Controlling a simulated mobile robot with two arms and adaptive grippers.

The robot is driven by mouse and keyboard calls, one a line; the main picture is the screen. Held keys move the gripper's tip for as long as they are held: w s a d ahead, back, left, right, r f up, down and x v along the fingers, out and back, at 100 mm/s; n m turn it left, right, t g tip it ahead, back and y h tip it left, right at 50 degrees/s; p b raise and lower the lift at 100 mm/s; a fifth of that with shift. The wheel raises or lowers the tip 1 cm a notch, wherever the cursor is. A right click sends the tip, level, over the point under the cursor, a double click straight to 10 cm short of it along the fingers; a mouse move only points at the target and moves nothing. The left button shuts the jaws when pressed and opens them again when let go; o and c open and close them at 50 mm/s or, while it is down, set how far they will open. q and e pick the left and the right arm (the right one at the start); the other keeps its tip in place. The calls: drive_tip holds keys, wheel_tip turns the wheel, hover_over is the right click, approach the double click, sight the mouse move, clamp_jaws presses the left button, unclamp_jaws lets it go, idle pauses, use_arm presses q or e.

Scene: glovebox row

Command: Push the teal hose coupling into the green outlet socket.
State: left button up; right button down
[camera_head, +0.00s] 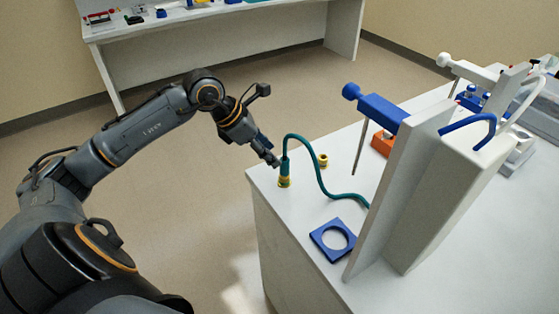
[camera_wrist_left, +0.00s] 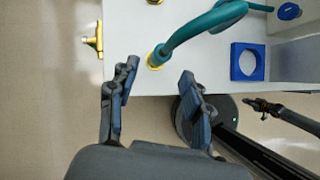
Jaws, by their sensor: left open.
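The teal hose coupling (camera_head: 284,167) stands upright at the near left corner of the white bench, over a yellow and green socket (camera_head: 284,182). Its teal hose (camera_head: 318,167) arches up and runs right behind a white panel. In the left wrist view the coupling (camera_wrist_left: 160,51) meets a yellow ring (camera_wrist_left: 154,62); I cannot tell how deep it sits. My left gripper (camera_head: 272,157) is open beside the coupling. In the wrist view its fingers (camera_wrist_left: 160,72) lie apart, just short of the coupling, with nothing between them. A dark arm end in the wrist view, possibly my right gripper (camera_wrist_left: 258,104), is too small to read.
A second yellow fitting (camera_head: 322,160) stands behind the coupling. A blue plate with a round hole (camera_head: 318,232) lies to the right on the bench. A white panel (camera_head: 400,180) and blue clamp (camera_head: 380,108) rise farther right. A brass fitting (camera_wrist_left: 93,42) sticks out from the bench edge.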

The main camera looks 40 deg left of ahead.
use_arm(q)
drive_tip(key=shift+v, duration=2.25)
